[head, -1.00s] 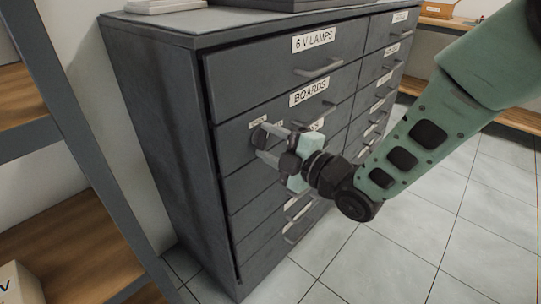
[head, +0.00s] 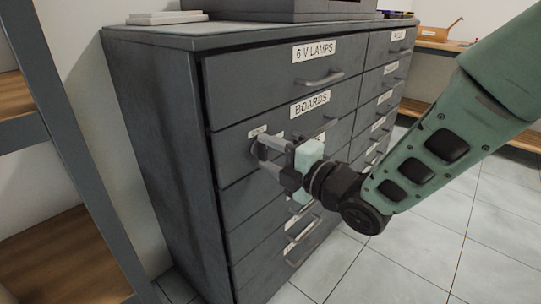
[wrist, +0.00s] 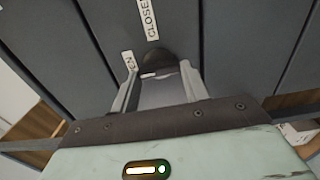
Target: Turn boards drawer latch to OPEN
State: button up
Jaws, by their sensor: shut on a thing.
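The boards drawer (head: 235,160) is shut, under its BOARDS label (head: 310,104). Its dark round latch (head: 257,148) is at the drawer front's left end, and it also shows in the wrist view (wrist: 158,60). My gripper (head: 268,153) is shut on the latch, with one finger on each side in the wrist view (wrist: 160,82). A CLOSED label (wrist: 147,18) is above the latch there. A partly hidden label ending in EN (wrist: 130,62) is at its left, beside the left finger. A small white mark shows at the latch's lower edge. Its exact pointing is hard to tell.
The grey cabinet (head: 160,120) has more shut drawers, including 6 V LAMPS (head: 315,51) above, with protruding handles. A shelf rack (head: 75,150) stands close at the left. Tiled floor (head: 430,235) is clear at the right.

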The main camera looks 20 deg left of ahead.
jog(key=o, duration=1)
jog(key=shift+d, duration=0.1)
jog(key=p+v, duration=0.1)
jog(key=v, duration=1.6)
jog(key=shift+s+d+f, duration=0.1)
jog(key=shift+s, duration=0.05)
